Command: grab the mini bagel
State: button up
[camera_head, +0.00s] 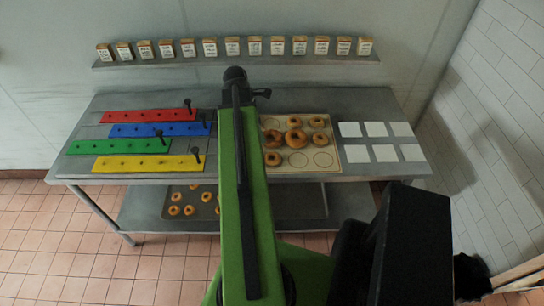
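Several brown bagels lie on a pale board with printed circles (328,174) on the table. A larger bagel (303,139) lies near its middle, with smaller ones such as a back-right bagel (317,122) around it. Several small bagels, one of them a front-left bagel (174,210), lie on a tray (313,205) on the lower shelf. I cannot tell which one is the mini bagel. My green arm reaches over the table and hides the board's left side and part of the tray. At its dark far end, my gripper (262,93) is small and its fingers cannot be made out.
Red (150,115), blue (150,130), green (120,146) and yellow (140,163) strips with black pegs lie on the left of the table. Several white squares (375,129) lie on the right. Small labelled blocks (255,45) line a wall shelf. A tiled wall stands at right.

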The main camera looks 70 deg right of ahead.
jog(key=b, duration=1.2)
send_over(271, 155)
jog(key=w+a, duration=0.1)
jog(key=a, duration=0.1)
notch_tip(271, 155, down, 12)
jog(key=shift+r, duration=0.1)
jog(key=shift+d+f, duration=0.1)
jog(key=shift+f, duration=0.1)
jog(key=shift+r, duration=0.1)
jog(key=b+x, duration=0.5)
jog(key=shift+s, duration=0.1)
jog(key=c, duration=1.1)
jog(key=shift+r+p, duration=0.1)
jog(key=shift+p, duration=0.2)
